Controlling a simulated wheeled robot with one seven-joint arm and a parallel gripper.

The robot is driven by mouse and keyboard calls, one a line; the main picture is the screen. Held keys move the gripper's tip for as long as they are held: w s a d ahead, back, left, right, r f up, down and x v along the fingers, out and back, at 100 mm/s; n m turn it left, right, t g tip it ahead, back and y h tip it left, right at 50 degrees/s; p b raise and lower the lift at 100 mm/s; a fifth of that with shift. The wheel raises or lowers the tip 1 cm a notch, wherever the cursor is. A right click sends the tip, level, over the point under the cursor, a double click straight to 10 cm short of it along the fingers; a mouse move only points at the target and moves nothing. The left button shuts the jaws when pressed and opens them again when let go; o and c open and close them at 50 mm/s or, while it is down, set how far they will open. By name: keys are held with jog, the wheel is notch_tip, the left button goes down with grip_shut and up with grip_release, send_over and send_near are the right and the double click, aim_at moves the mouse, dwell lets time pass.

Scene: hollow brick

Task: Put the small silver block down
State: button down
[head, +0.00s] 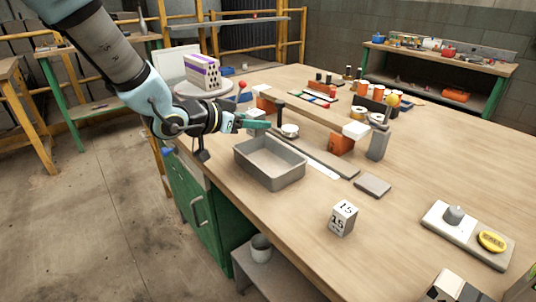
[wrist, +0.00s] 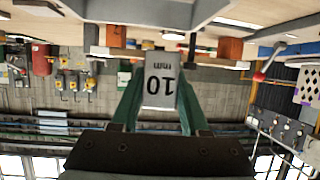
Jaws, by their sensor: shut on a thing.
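The small silver block (wrist: 160,80) is between the green fingers of my gripper (wrist: 158,103) in the wrist view. Its face is marked 10 mm and appears upside down there. My gripper (head: 262,124) shows in the head view above the workbench, just behind the far side of a grey open tray, pointing right. It is shut on the block. The held block is hard to make out from the clutter in the head view. Nothing in the wrist view shows the block resting on a surface.
The workbench (head: 420,160) holds the empty-looking grey tray (head: 270,175), a flat grey slab (head: 372,185) and a block marked 15 (head: 343,218). Bare wood lies right of the slab.

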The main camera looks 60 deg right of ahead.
aim_at(283, 155)
jog(key=shift+m+g, duration=0.5)
jog(key=shift+g, duration=0.1)
jog(key=s+f, duration=0.1)
jog(key=f, duration=0.1)
jog(key=s+f, duration=0.2)
jog(key=shift+s+d+f, duration=0.1)
jog(key=shift+s+d, duration=0.2)
jog(key=shift+d, duration=0.1)
jog(key=shift+f, duration=2.3)
jog(key=shift+f, duration=0.15)
jog(key=shift+c, duration=2)
grip_release()
